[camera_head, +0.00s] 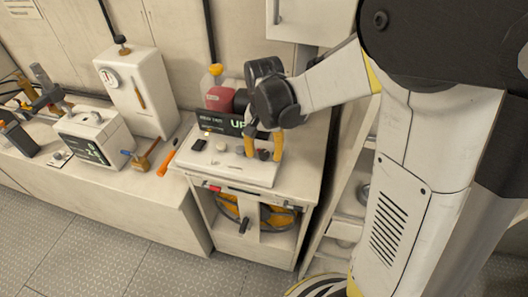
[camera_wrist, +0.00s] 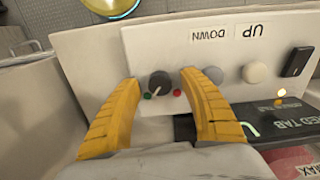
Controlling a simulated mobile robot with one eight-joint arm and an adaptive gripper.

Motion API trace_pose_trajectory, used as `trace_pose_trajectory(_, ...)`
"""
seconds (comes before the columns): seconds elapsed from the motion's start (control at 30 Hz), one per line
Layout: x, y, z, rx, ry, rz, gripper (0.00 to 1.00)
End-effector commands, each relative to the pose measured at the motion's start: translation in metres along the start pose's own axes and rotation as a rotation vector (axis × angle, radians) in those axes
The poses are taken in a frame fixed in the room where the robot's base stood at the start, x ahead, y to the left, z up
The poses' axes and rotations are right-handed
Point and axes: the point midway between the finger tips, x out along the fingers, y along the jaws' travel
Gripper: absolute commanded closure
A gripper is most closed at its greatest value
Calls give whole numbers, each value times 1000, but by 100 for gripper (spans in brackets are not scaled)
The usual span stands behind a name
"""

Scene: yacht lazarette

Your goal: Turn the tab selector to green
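The tab selector is a dark round knob (camera_wrist: 159,81) on the white control panel (camera_wrist: 80,55), seen upside down in the wrist view. A green dot (camera_wrist: 147,96) and a red dot (camera_wrist: 177,92) lie beside its lower edge. A pale pointer line shows on the knob's lower part, apparently slanting toward the green side; its exact setting is hard to tell. My gripper (camera_wrist: 159,76) is open, with one yellow finger on each side of the knob and visible gaps to it. In the head view my gripper (camera_head: 264,154) is down at the panel's right part (camera_head: 215,163).
Two pale round buttons (camera_wrist: 255,72) and a black rocker switch (camera_wrist: 297,62) sit beside the knob, near UP and DOWN labels. A dark display (camera_head: 225,124) stands behind the panel. An orange-handled tool (camera_head: 168,160) and white boxes (camera_head: 138,90) are on the left bench.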

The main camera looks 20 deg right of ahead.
Motion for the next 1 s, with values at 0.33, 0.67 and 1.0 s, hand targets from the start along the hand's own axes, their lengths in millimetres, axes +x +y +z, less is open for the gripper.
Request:
trace_pose_trajectory(0.33, -22, 0, 0, 0, 0, 0, 50)
trace_pose_trajectory(0.67, -94, 0, 0, 0, 0, 0, 50)
trace_pose_trajectory(1.0, -120, 0, 0, 0, 0, 0, 50)
